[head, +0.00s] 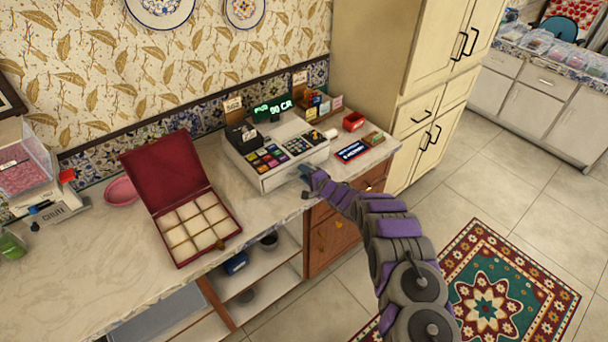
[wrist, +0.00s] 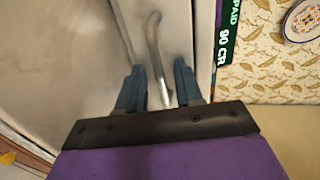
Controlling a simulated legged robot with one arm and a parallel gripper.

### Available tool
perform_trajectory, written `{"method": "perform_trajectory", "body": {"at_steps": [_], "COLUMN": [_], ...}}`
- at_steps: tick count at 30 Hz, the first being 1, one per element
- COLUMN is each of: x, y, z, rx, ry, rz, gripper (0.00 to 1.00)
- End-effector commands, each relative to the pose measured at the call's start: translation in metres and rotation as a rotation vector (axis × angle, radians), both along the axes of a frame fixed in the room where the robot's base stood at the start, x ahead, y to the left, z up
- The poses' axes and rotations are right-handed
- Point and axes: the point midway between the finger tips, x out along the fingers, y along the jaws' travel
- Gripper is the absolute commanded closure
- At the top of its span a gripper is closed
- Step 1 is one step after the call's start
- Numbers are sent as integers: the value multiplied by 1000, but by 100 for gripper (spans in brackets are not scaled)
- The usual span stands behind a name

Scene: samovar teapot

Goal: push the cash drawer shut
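The pale cash register (head: 262,178) stands on the counter, with colored keys and a green lit display. My gripper (head: 304,172) is at its front right corner, low against the front face. In the wrist view the two blue fingers of my gripper (wrist: 159,75) are apart, one on each side of a curved metal handle (wrist: 153,35) on a pale front panel (wrist: 183,30), which looks like the cash drawer's front. I cannot tell whether the fingers touch the handle. How far the drawer stands out is unclear, as my gripper covers part of the front.
An open red box (head: 165,165) with a divided tray lies left of the register on the marble counter (head: 80,260). A patterned rug (head: 500,290) lies on the floor.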

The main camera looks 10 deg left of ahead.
Motion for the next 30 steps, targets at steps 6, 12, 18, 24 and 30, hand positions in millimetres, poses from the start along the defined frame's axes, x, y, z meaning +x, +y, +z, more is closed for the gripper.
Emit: {"method": "perform_trajectory", "body": {"at_steps": [6,12,18,24,30], "x": [-7,-22,-39,-58,-80], "y": [-9,-26,-48,-74,-101], "z": [2,7,14,21,27], "rx": [-3,-3,-2,-4,-5], "ry": [4,4,2,2,3], "rz": [-1,-2,-2,-3,-3], "gripper": [65,65,65,65,65]}}
